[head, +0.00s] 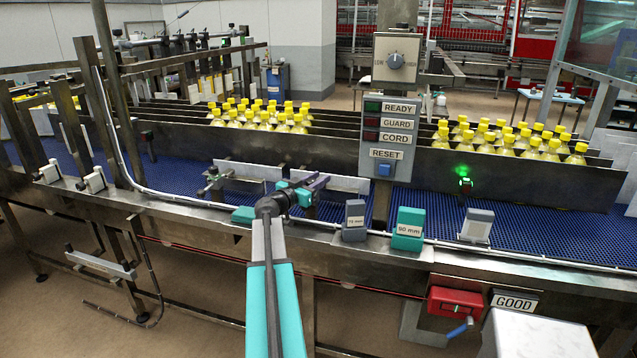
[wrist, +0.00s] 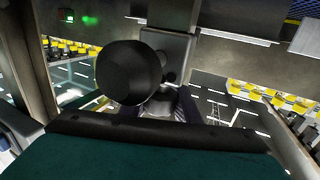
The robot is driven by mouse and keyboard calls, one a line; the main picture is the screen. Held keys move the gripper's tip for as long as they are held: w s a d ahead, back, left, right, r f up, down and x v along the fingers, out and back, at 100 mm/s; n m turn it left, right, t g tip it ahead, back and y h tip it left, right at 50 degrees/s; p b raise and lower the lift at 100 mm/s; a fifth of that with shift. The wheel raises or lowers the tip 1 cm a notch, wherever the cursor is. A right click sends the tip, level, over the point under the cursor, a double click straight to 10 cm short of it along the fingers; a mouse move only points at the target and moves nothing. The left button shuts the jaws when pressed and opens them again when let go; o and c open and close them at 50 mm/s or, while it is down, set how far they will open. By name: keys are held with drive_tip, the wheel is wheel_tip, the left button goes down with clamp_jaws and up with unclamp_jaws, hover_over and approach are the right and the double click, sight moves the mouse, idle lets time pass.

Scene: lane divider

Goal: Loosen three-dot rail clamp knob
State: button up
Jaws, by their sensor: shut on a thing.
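My gripper (head: 292,192) is at the rail clamp over the blue conveyor, in the middle of the head view. Its jaws are shut on a clamp knob, which the gripper mostly hides in the head view. In the wrist view a round black knob (wrist: 128,72) shows large beside a grey clamp block (wrist: 166,45). No dots can be made out on it. A purple part (head: 318,183) sits at the jaws. Another clamp (head: 212,177) stands to the left on the pale guide rail (head: 245,171).
A control post (head: 392,120) with a dial and a RESET button stands right of my gripper. Blocks marked 75 mm (head: 355,217) and 90 mm (head: 408,228) stand on the front edge. Yellow-capped bottles (head: 262,118) fill lanes behind. A red box (head: 455,302) hangs below right.

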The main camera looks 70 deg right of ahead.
drive_tip(key=shift+w+f+n+t+h+b, duration=0.1)
drive_tip(key=shift+f+n+t+h+b, duration=0.2)
drive_tip(key=shift+n+t+b, duration=1.15)
drive_tip(key=shift+w+r+n+t+b, duration=0.1)
drive_tip(key=shift+w+n+t+b, duration=0.2)
drive_tip(key=shift+t+b, duration=0.65)
drive_tip(key=shift+w+r+n+t+b, duration=0.1)
drive_tip(key=shift+w+n+t+b, duration=0.15)
drive_tip(key=shift+t+b, duration=0.7)
drive_tip(key=n+t+p, duration=0.2)
drive_tip(key=shift+w+r+t+p, duration=0.15)
drive_tip(key=shift+w+t+p, duration=0.1)
drive_tip(key=shift+w+p, duration=0.1)
drive_tip(key=shift+n+t+y+p, duration=0.4)
drive_tip(key=shift+t+p, duration=0.2)
drive_tip(key=shift+p, duration=0.6)
drive_tip(key=shift+w+a+f+n+t+p, duration=0.1)
drive_tip(key=shift+w+f+n+t+p, duration=0.15)
drive_tip(key=shift+t+p, duration=0.45)
drive_tip(key=shift+s, duration=0.1)
